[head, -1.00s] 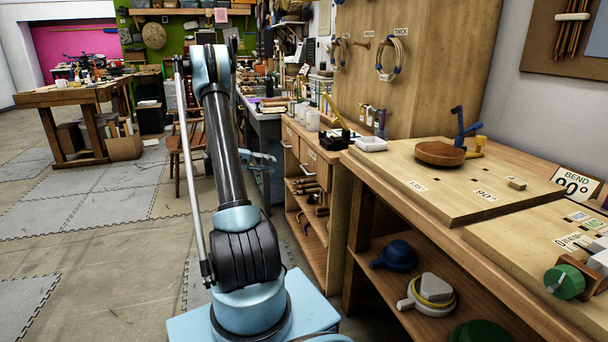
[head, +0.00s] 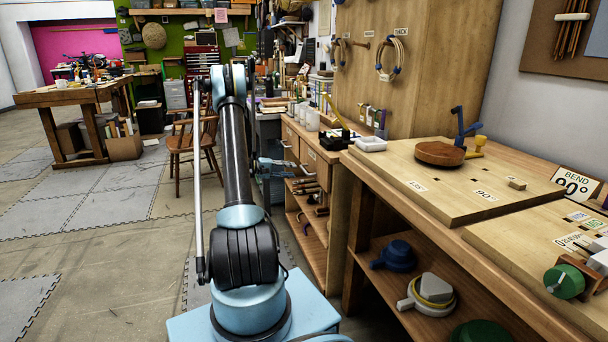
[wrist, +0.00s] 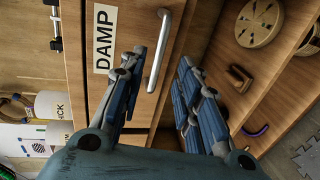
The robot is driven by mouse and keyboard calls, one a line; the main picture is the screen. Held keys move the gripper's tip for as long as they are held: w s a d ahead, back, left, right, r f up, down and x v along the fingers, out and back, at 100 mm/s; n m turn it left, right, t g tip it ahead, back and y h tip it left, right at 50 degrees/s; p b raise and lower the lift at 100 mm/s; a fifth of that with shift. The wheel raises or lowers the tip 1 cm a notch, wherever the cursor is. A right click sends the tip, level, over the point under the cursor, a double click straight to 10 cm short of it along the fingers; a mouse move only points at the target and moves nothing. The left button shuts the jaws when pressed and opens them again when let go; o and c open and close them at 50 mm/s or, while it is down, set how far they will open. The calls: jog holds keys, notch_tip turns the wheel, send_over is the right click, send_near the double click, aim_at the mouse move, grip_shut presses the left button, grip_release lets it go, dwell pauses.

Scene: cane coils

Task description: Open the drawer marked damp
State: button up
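The drawer marked DAMP (wrist: 128,20) fills the upper middle of the wrist view, with a white label in black letters. Its silver bar handle (wrist: 160,50) runs lengthwise in that view. My gripper (wrist: 160,65) is open, with one blue-grey finger on each side of the handle. I cannot tell whether either finger touches it. The drawer looks shut. In the head view, my gripper (head: 279,163) is small and partly hidden by my arm, beside the wooden drawer cabinet (head: 318,162). The label cannot be read there.
Open shelves below the drawers hold wooden pieces, including a round disc (wrist: 258,22). White jars (wrist: 50,105) stand on the cabinet top. A workbench (head: 400,205) with bending boards is at the right. A wooden chair (head: 190,142) stands left of my arm; floor lies open farther left.

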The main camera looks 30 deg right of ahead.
aim_at(305, 171)
jog(key=x, duration=0.8)
jog(key=shift+d, duration=0.1)
grip_shut()
